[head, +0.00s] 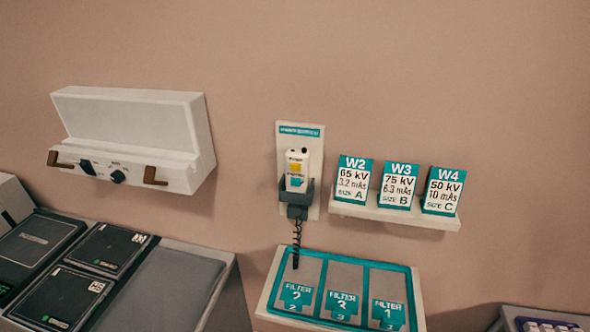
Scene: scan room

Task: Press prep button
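A white hand switch (304,161) stands upright in a dark holder (297,211) on a pale wall plate (313,146) with a teal label. The hand switch has a yellow patch (295,168) on its front, a dark spot near its top and a teal mark lower down. Small lettering on it is too small to read, so I cannot tell which part is the prep button. A coiled dark cord (297,243) hangs from the holder. My gripper is not in view.
A white control box (135,120) with knobs and brown handles is on the wall at left. A shelf (395,215) holds cards W2, W3 and W4. Below are a teal-edged filter tray (323,290) and a counter with black cassettes (110,248). The wall around the switch is clear.

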